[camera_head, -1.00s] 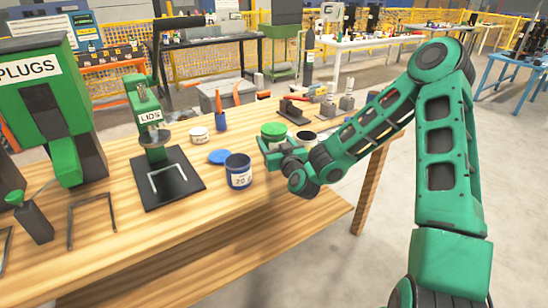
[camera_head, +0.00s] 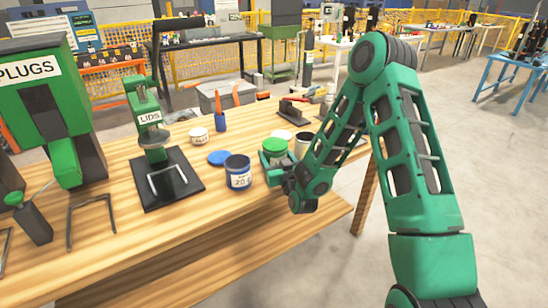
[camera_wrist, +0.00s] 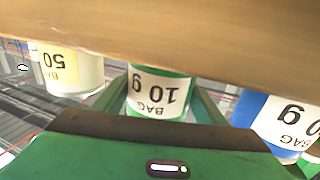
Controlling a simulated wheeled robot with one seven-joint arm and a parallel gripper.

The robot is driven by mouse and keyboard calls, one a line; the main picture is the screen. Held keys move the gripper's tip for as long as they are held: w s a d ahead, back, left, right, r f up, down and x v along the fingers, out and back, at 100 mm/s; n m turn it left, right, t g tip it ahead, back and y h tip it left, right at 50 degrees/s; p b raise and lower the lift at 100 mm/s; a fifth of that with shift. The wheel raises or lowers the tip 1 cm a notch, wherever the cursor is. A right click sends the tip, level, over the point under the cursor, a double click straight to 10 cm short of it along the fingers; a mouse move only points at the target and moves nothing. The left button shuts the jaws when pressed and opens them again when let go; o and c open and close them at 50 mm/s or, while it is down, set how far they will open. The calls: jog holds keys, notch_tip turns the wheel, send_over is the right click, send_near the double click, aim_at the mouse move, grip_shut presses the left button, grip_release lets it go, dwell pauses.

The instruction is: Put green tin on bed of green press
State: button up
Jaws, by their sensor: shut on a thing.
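The green tin (camera_head: 275,149), with a green lid and a white label, is held between the fingers of my gripper (camera_head: 280,163). In the wrist view, the tin (camera_wrist: 158,94) sits upside down in the picture between the green fingers, its label reading 10 g. I cannot tell whether its base touches the table. Two green presses stand at the left. The smaller one (camera_head: 147,115) is marked LIDS and has a black bed (camera_head: 178,190) with a pale U-shaped guide. The larger one (camera_head: 62,120) is marked PLUGS; its bed is not clearly seen.
An open blue tin (camera_head: 239,172) stands between my gripper and the LIDS press, with a blue lid (camera_head: 220,158) behind it. A small white tub (camera_head: 199,136) is farther back. The wooden table (camera_head: 235,215) is clear in front.

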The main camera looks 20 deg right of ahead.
jog(key=shift+f, duration=0.3)
jog(key=o, duration=1.1)
jog(key=shift+f, duration=0.1)
jog(key=shift+f, duration=0.1)
jog(key=shift+s+f, duration=0.1)
jog(key=shift+s, duration=0.1)
jog(key=s, duration=1)
jog(key=shift+s+d, duration=0.2)
jog(key=shift+d, duration=0.2)
